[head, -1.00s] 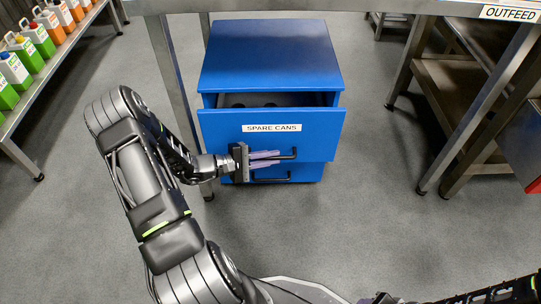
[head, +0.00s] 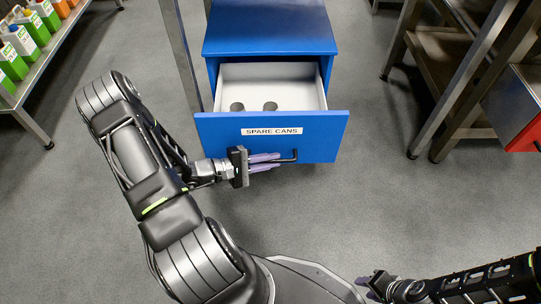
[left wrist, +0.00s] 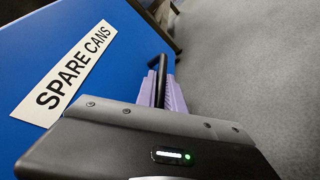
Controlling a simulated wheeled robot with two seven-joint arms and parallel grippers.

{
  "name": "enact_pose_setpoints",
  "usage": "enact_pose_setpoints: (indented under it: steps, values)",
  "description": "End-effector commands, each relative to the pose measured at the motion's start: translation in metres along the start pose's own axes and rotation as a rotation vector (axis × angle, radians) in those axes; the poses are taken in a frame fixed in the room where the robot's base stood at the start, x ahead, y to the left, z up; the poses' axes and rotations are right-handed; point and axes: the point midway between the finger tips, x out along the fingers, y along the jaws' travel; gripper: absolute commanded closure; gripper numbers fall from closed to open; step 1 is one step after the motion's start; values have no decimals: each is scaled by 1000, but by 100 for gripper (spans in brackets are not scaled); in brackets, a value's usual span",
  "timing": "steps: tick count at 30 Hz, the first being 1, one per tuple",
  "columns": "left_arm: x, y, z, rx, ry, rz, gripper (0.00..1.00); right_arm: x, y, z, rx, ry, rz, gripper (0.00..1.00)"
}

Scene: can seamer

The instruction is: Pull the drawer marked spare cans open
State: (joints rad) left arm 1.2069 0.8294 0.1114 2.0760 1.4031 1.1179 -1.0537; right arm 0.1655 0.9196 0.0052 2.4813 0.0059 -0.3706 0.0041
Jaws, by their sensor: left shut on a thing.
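The drawer marked spare cans (head: 215,128) stands well out of the blue cabinet (head: 270,35), its white inside showing. Two grey round shapes lie in it; I cannot tell whether they are cans. Its black bar handle (head: 294,155) is on the front, below the label. My left gripper (head: 272,162) is shut on this handle from the left, its purple fingers on either side of the bar. In the left wrist view the handle (left wrist: 160,82) runs between the purple fingers, beside the label. My right gripper (head: 368,288) is at the bottom edge, away from the drawer; its finger gap is unclear.
A shelf with coloured jugs (head: 30,32) stands at the far left. A metal bench (head: 455,75) and a red-fronted metal box (head: 515,105) are at the right. The grey floor in front of the drawer is clear.

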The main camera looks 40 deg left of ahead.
Motion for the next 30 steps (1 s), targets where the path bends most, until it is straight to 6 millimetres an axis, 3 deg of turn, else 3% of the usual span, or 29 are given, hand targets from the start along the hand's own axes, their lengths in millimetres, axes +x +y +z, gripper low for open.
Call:
enact_pose_setpoints:
  steps: [6, 7, 15, 23, 30]
  values:
    - [0, 0, -1, 0, 1, 0, 100, 0, 0, 0, 0, 0, 0, 64]
    - [0, 0, -1, 0, 1, 0, 86, 0, 0, 0, 0, 0, 0, 64]
    - [0, 0, 0, 0, 1, 0, 66, 0, 0, 0, 0, 0, 0, 64]
    - [-1, 0, 0, 0, 1, 0, 66, 0, 0, 0, 0, 0, 0, 64]
    - [-26, 2, 0, 0, 3, -1, 66, -8, -3, 1, 0, -3, 0, 64]
